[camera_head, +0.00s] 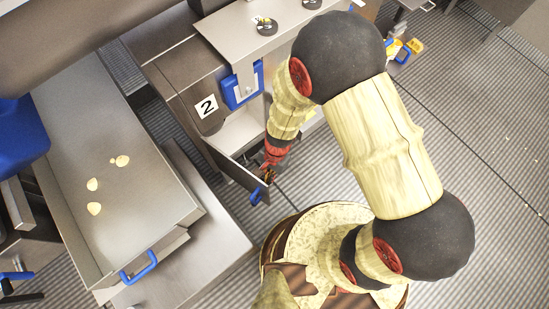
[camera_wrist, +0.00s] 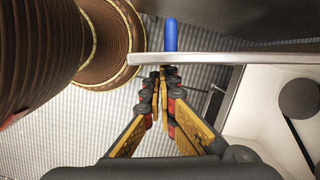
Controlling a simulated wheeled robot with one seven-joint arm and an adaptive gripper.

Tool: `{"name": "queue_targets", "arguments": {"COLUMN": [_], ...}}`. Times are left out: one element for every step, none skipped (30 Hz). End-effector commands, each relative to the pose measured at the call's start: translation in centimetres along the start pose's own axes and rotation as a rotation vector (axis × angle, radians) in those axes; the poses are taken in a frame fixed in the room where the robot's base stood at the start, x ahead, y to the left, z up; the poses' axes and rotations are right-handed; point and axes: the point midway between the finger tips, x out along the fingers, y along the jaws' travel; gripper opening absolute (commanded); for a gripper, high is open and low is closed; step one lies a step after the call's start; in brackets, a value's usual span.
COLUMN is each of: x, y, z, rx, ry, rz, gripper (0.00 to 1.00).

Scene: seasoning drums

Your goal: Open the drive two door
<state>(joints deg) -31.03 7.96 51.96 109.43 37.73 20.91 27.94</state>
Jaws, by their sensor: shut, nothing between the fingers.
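The drive two cabinet, marked by a "2" label (camera_head: 206,106), stands left of my arm. Its door (camera_head: 238,178) stands ajar, swung outward, with a pale interior (camera_head: 240,133) showing behind it. A blue handle (camera_head: 257,196) is on the door's outer side near the free edge. My gripper (camera_head: 268,174) is at the inner side of the door near that edge. In the wrist view my gripper (camera_wrist: 161,76) is shut and empty, its tips close to the door's edge (camera_wrist: 215,58); contact is unclear. The blue handle (camera_wrist: 171,34) shows beyond the edge.
A steel tray (camera_head: 130,190) with a few pale pieces and a blue handle (camera_head: 139,268) stands left of the door. A blue-framed panel (camera_head: 243,88) is on the cabinet above the opening. A dark round part (camera_wrist: 300,98) shows inside the cabinet.

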Motion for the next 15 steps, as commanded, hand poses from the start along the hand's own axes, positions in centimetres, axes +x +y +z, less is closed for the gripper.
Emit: {"name": "queue_targets", "arguments": {"x": [0.2,0.2,0.3,0.4,0.4,0.5,0.5,0.5,0.5,0.6,0.6,0.6,0.6,0.6,0.6], "y": [0.0,0.0,0.1,0.1,0.1,0.1,0.1,0.1,0.1,0.1,0.1,0.1,0.1,0.1,0.1], "z": [0.6,0.9,1.2,1.4,1.6,1.8,2.0,2.1,2.2,2.2,2.3,2.3,2.3,2.3,2.3], "rx": [-0.004,-0.003,-0.003,-0.004,-0.004,-0.003,-0.003,-0.002,-0.002,-0.002,-0.002,-0.002,-0.002,-0.002,-0.002], "ry": [0.000,0.000,0.000,0.000,0.000,0.000,0.000,0.000,0.000,0.000,0.000,0.000,0.000,0.000,0.000], "rz": [0.001,0.000,0.000,0.001,0.001,0.000,0.000,0.000,0.000,0.000,0.000,0.000,0.000,0.000,0.000], "gripper": [0.00,0.00,0.00,0.00,0.00,0.00,0.00,0.00,0.00,0.00,0.00,0.00,0.00,0.00,0.00]}}
